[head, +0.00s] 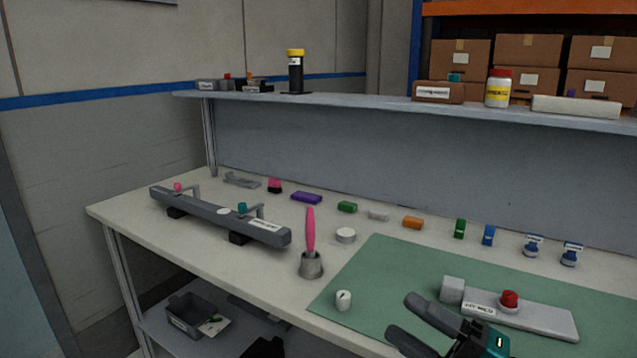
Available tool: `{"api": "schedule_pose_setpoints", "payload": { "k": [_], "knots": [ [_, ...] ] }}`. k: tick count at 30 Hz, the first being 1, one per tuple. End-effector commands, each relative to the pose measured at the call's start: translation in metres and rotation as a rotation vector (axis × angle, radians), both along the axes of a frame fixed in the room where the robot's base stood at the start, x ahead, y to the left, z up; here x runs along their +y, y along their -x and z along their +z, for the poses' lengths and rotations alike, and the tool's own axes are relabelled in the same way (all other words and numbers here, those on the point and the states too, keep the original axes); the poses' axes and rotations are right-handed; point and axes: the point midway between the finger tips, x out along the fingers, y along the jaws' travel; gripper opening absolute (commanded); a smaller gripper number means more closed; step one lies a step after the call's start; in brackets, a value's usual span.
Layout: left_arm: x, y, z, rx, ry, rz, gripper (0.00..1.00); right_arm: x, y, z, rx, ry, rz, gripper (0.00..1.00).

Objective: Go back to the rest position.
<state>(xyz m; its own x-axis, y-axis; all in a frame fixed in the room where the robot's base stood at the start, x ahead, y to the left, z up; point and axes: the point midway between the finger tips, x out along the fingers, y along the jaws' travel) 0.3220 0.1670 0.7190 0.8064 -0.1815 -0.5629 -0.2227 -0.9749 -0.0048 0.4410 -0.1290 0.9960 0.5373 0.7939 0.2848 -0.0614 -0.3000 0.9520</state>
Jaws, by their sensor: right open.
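My right gripper (402,316) comes in at the bottom right, over the front of the green mat (400,262). Its two dark fingers point left and stand apart, with nothing between them. A small white cylinder (343,300) stands on the mat to the left of the fingertips, apart from them. A grey module (535,318) with a red knob (509,299) and a pale block (452,290) lies behind and right of the gripper. My left gripper cannot be made out.
A long dark bar (200,210) lies at the table's left. A pink-handled tool (310,232) stands in a grey holder (311,266). Several small coloured blocks line the back. A raised shelf (380,103) runs behind. A black shape at the bottom edge is unclear.

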Motion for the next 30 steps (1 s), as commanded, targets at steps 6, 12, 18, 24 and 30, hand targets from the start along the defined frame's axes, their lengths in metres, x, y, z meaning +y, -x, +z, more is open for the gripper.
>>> {"api": "schedule_pose_setpoints", "payload": {
  "k": [6, 12, 18, 24, 30],
  "knots": [
    [0.004, 0.003, 0.011, -0.003, -0.006, 0.006, 0.83, -0.044, 0.009, -0.108, 0.675, -0.504, -0.426, 0.55],
    [0.009, 0.006, 0.011, 0.006, -0.015, 0.013, 0.83, -0.055, 0.071, -0.213, 1.18, -0.734, -0.695, 0.55],
    [0.011, 0.006, 0.014, 0.0, -0.017, 0.015, 0.83, -0.049, 0.119, -0.258, 1.432, -0.821, -0.809, 0.55],
    [0.011, 0.007, 0.013, 0.001, -0.017, 0.015, 0.83, -0.048, 0.125, -0.264, 1.466, -0.833, -0.822, 0.55],
    [0.011, 0.007, 0.013, 0.001, -0.017, 0.015, 0.83, -0.048, 0.125, -0.264, 1.466, -0.833, -0.822, 0.55]
  ]
}}
